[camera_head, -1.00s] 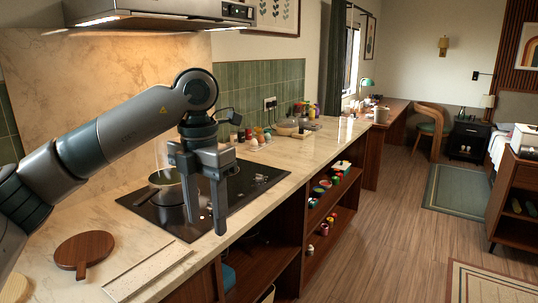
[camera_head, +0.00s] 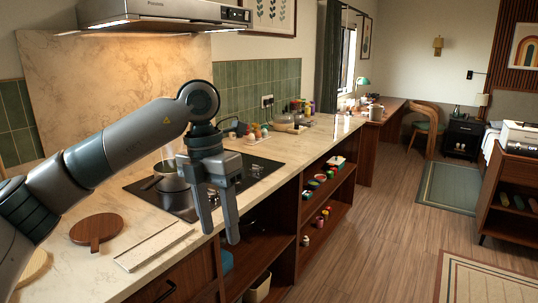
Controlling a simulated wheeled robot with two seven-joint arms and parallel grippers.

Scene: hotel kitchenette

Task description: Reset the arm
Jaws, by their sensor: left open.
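My left arm comes in from the left, raised over the counter. My left gripper (camera_head: 218,228) points down with its two fingers apart and nothing between them. A pot (camera_head: 166,177) stands on the cooktop, just left of the gripper and partly hidden by my arm. My right gripper does not show.
A round wooden board (camera_head: 97,229) and a pale rectangular slab (camera_head: 152,246) lie on the marble counter (camera_head: 70,268). A range hood (camera_head: 165,14) hangs above. Open shelves (camera_head: 325,200) hold small items below.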

